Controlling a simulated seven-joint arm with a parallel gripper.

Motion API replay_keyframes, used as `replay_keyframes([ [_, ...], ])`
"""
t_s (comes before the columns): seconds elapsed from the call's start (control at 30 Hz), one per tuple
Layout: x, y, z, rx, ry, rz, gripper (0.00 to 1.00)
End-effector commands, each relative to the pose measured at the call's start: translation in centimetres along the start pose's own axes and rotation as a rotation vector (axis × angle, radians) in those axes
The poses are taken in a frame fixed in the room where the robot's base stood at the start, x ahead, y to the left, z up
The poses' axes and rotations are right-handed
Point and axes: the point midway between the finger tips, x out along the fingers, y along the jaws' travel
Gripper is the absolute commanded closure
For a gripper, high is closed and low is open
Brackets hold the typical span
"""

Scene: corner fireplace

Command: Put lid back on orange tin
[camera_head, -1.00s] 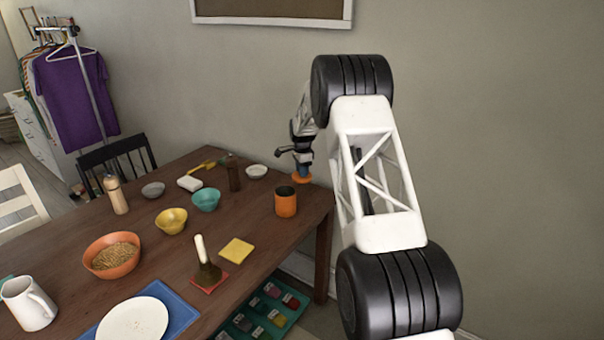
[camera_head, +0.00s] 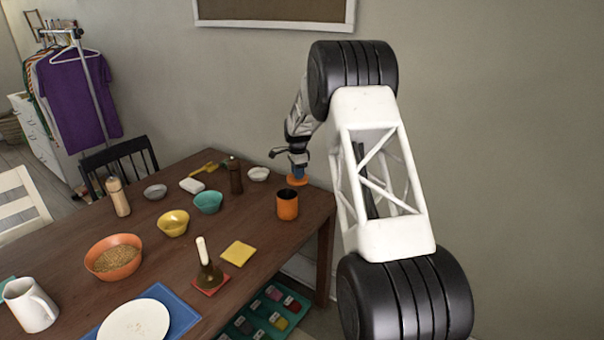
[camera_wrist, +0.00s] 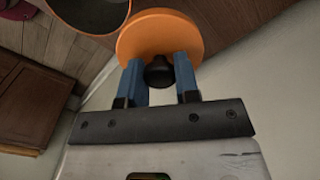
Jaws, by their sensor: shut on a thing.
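The orange tin (camera_head: 287,208) stands upright and open on the table near its right end. Its dark open top (camera_wrist: 92,10) also shows at the upper left of the wrist view. My gripper (camera_head: 298,172) is shut on the black knob (camera_wrist: 159,73) of the round orange lid (camera_wrist: 160,32), with one blue finger on each side. In the head view the lid (camera_head: 297,181) is just behind and slightly right of the tin, apart from it. The lid's exact height above the table is hard to tell.
A brown grinder (camera_head: 235,176), a white bowl (camera_head: 258,174) and a teal bowl (camera_head: 208,202) stand left of the tin. A yellow square (camera_head: 238,253) lies in front. The wall (camera_head: 500,120) is behind. The table is clear right around the tin.

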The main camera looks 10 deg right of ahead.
Motion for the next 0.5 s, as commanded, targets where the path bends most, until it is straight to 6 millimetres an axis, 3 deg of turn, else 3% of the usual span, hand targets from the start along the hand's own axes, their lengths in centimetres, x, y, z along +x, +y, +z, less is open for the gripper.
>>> replay_keyframes([
  [0.2,-2.3,2.6,3.1,-0.002,0.000,-0.001,0.93],
  [0.5,-4.0,5.2,5.8,-0.001,0.000,0.000,0.93],
])
